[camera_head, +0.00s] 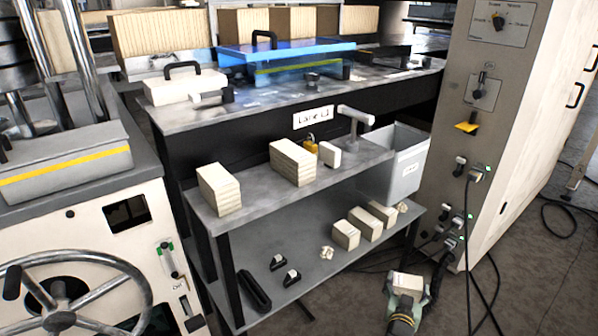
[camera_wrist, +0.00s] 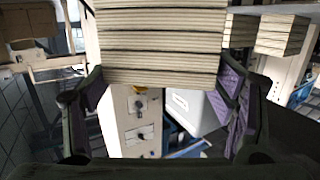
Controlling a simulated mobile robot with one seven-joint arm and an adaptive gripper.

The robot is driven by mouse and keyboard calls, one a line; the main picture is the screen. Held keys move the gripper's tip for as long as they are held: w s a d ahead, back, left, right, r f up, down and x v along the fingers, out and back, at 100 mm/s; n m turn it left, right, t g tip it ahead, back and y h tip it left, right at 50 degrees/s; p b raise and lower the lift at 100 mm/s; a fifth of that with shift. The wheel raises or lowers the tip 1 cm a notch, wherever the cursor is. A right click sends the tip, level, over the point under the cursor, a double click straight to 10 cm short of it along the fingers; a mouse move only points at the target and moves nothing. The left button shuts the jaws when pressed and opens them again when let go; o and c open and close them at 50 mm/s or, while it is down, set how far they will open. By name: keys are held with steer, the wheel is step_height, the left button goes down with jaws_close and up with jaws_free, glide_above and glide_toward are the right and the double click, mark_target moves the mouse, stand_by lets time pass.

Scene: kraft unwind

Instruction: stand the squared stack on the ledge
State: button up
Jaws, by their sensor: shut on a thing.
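My gripper (camera_head: 405,301) is low at the bottom right in the head view, over the floor in front of the shelves. It is shut on a pale layered paper stack (camera_head: 411,282). In the wrist view the held stack (camera_wrist: 160,40) fills the top middle between the two purple-padded fingers, its layers looking even. The grey ledge (camera_head: 255,192) is the raised shelf under the "Lane L1" sign. Two similar stacks stand on it, one at its left (camera_head: 220,189) and one nearer the middle (camera_head: 292,162).
The lower shelf (camera_head: 300,277) holds several small stacks (camera_head: 346,234), crumpled paper and dark clamps. A grey bin (camera_head: 395,165) stands at the ledge's right end, near a white block (camera_head: 329,154) and yellow padlock. A control cabinet (camera_head: 490,130) with cables stands at right.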

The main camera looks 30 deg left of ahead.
steer(key=w+a+r+n+g+y+b, duration=0.1)
steer(key=a+r+n+y, duration=0.2)
steer(key=r, duration=0.7)
steer(key=a+r+n+g+y, duration=0.25)
steer(key=a+r, duration=0.25)
steer(key=r, duration=0.5)
steer(key=w+a+r+n+y+b, duration=0.15)
steer(key=a+r+y, duration=0.3)
steer(key=r, duration=0.55)
steer(key=s+a+r+n+g+y, duration=0.1)
steer(key=s+a+r+n+g, duration=0.25)
steer(key=s, duration=0.25)
steer(key=s+a+r+n+g+y, duration=0.2)
steer(key=s+r+g, duration=0.1)
steer(key=s+r, duration=0.3)
steer(key=s+a+r+n+g+y, duration=0.1)
steer(key=s+a+r+n+g, duration=0.2)
steer(key=s, duration=0.4)
steer(key=shift+m, duration=0.35)
steer(key=s+p+x, duration=0.1)
steer(key=x, duration=0.4)
steer(key=s+p+x, duration=0.1)
steer(key=p+x, duration=0.1)
steer(key=x, duration=0.3)
steer(key=s+f+p+x, duration=0.1)
steer(key=p+x, duration=0.1)
steer(key=x, duration=0.3)
steer(key=shift+a+f, duration=0.15)
steer(key=shift+a, duration=0.45)
steer(key=shift+f, duration=0.1)
